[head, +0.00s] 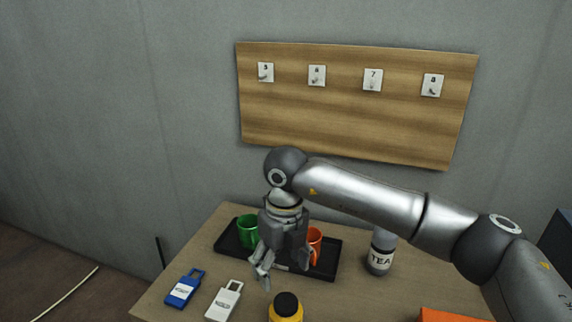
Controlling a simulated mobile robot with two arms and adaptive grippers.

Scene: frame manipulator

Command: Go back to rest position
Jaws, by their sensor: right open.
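My right gripper (264,276) is open and points down over the front edge of the black tray (329,270) on the table. I see nothing between its fingers. My right arm comes in from the right and bends down at the wrist. The gripper body covers the middle of the tray, between a green mug (247,231) and an orange mug (315,243). My left gripper is not in view.
A blue tag (181,291), a white tag (223,302) and a yellow jar with a black lid (286,307) are near the gripper. A TEA canister (380,255) stands right of the tray. A wooden board (340,115) with numbered hooks hangs behind.

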